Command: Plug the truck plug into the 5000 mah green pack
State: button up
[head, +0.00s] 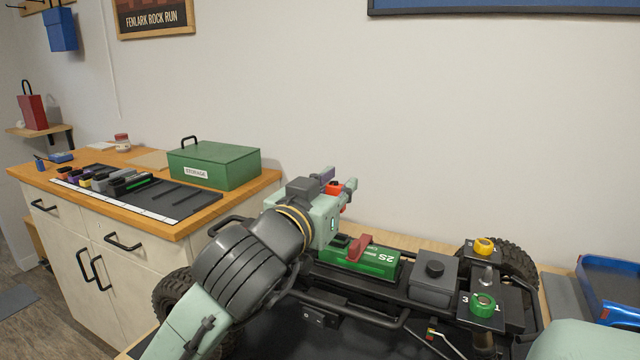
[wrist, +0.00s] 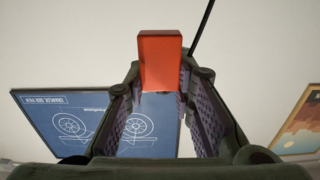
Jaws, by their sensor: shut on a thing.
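An orange-red block, which looks like the truck plug (wrist: 160,62), is held between the fingertips of my gripper (wrist: 163,85). A thin black line, perhaps its cable, runs up behind it in the wrist view. In the head view the plug (head: 334,188) shows small at my gripper (head: 338,186), raised above and left of the green pack. My gripper is shut on the plug and apart from the pack. The green pack (head: 378,262), marked 2S, lies in the truck chassis (head: 402,296) with a red piece (head: 358,247) standing on it. No 5000 mAh marking is readable.
A grey box (head: 433,280) and yellow and green knobbed posts (head: 482,303) stand right of the pack. Thin wires (head: 432,335) hang at the chassis front. A counter at left holds a green storage box (head: 214,165) and several small packs. A blue tray (head: 608,292) is at right.

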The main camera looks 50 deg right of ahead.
jog(key=shift+w+d+r+p, duration=0.25)
jog(key=shift+w+d+p, duration=0.3)
jog(key=shift+d, duration=0.45)
jog(key=shift+w+f+b, duration=0.1)
jog(key=shift+f+b, duration=2.15)
jog(key=shift+f, duration=0.65)
jog(key=shift+f+b, duration=0.55)
jog(key=shift+f, duration=0.6)
jog(key=o, duration=0.9)
jog(key=shift+a, duration=0.15)
jog(key=v, duration=0.7)
jog(key=shift+a, duration=0.15)
